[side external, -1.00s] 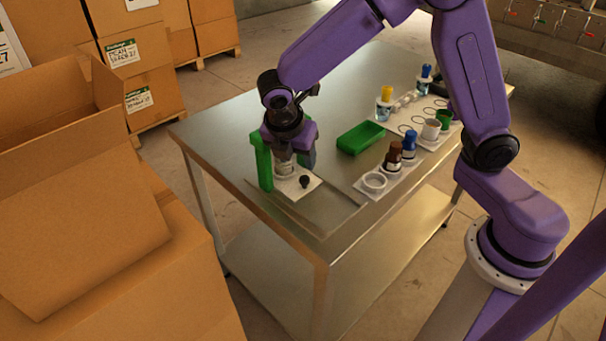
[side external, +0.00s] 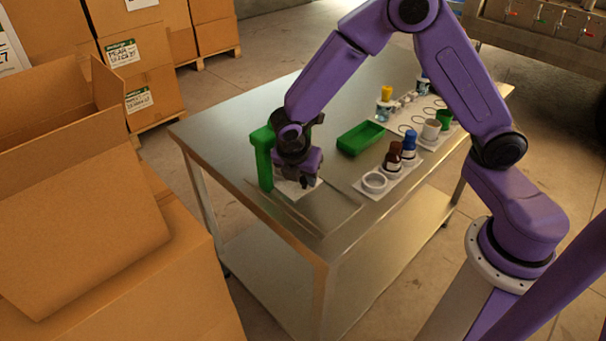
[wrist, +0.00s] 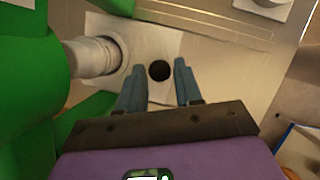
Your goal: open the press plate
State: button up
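The press has a green upright frame (side external: 262,160) and a pale base plate (side external: 312,188) on the near-left part of the metal table. In the wrist view, the green frame (wrist: 25,85) fills the left side, with a grey-white cylinder (wrist: 92,57) beside it. A round black knob (wrist: 160,70) on the pale base shows between my fingertips. My gripper (wrist: 159,67) is open, with one blue-grey finger on each side of the knob; I cannot tell whether they touch it. In the side view, my gripper (side external: 298,182) is low over the base plate and hides the knob and cylinder.
A green tray (side external: 361,138) lies behind and right of the press. A white rack (side external: 377,190) holds a ring, a brown bottle and a blue-capped bottle. Another rack (side external: 408,128) with cups stands farther back. Cardboard boxes (side external: 90,230) stand left of the table.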

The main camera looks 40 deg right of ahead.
grip_shut()
jog(key=s, duration=1)
jog(key=shift+s, duration=0.1)
jog(key=o, duration=0.5)
grip_release()
jog(key=v, duration=1.7)
jog(key=shift+a+r, duration=0.2)
jog(key=shift+s+d, duration=0.1)
jog(key=shift+s, duration=0.1)
jog(key=s+d+f+m+g+y, duration=0.1)
jog(key=s+d+f+m+y, duration=0.2)
jog(key=s+d+m, duration=0.6)
jog(key=s+d+y, duration=0.1)
jog(key=s, duration=0.3)
jog(key=shift+s+d+f+m, duration=0.2)
jog(key=shift+s+d+m, duration=0.1)
jog(key=shift+m, duration=0.1)
